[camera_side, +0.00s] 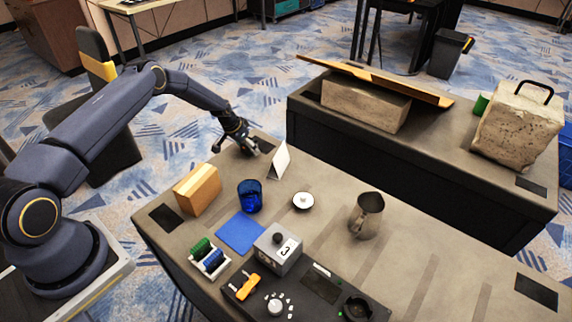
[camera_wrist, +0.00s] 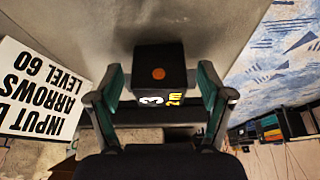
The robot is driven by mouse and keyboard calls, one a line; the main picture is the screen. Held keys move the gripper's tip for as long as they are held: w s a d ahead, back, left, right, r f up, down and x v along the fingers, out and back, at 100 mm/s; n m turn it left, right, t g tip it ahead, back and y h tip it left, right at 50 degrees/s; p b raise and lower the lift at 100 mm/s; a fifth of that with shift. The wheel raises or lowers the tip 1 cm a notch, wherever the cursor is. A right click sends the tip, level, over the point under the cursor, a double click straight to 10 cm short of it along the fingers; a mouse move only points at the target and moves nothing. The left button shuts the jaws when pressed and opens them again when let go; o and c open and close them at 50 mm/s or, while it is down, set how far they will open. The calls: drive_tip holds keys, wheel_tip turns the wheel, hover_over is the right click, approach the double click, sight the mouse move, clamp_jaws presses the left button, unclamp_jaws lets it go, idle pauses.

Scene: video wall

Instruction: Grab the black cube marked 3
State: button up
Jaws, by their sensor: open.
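The black cube (camera_wrist: 160,66) is in the middle of the wrist view. It has an orange dot on its top face and a white 3 with smaller yellow marks on the face towards the wrist. My gripper (camera_wrist: 160,84) is open, with one finger on each side of the cube and a small gap visible on both sides. In the side view my gripper (camera_side: 243,144) is low over the table's far left edge, beside the white folded sign. There the cube is mostly hidden by the fingers and cannot be made out clearly.
The white sign (camera_side: 280,161), lettered in the wrist view (camera_wrist: 36,88), stands close by. A blue cup (camera_side: 250,196), an orange-brown block (camera_side: 197,189), a white round item (camera_side: 303,201) and a metal jug (camera_side: 367,215) are nearer. A grey box marked 3 (camera_side: 278,251) sits farther forward.

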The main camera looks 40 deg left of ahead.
drive_tip(key=c, duration=1.3)
